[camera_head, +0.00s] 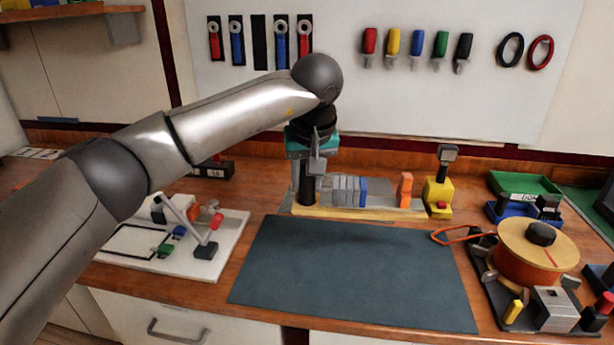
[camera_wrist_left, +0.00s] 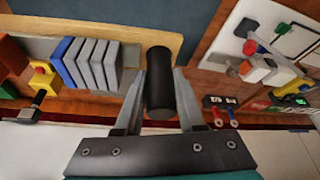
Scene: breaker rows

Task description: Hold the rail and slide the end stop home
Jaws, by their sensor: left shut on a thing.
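The rail is on a pale wooden board (camera_head: 345,213) behind the dark mat. Several grey breakers (camera_head: 342,188) and one blue one (camera_head: 362,191) stand side by side on it. The orange end stop (camera_head: 404,188) stands upright to their right, with a gap between it and the blue breaker. In the left wrist view an orange block (camera_wrist_left: 12,58) shows at the left edge. My left gripper (camera_head: 307,178) points down at the board's left end. It is shut on a black upright cylinder (camera_wrist_left: 160,85), which shows between its fingers. My right gripper is not in view.
A yellow block with a red button (camera_head: 438,197) stands just right of the board. The dark mat (camera_head: 350,270) in front is bare. A white fixture board (camera_head: 225,255) lies left, an orange spool (camera_head: 530,255) and green tray (camera_head: 525,184) right.

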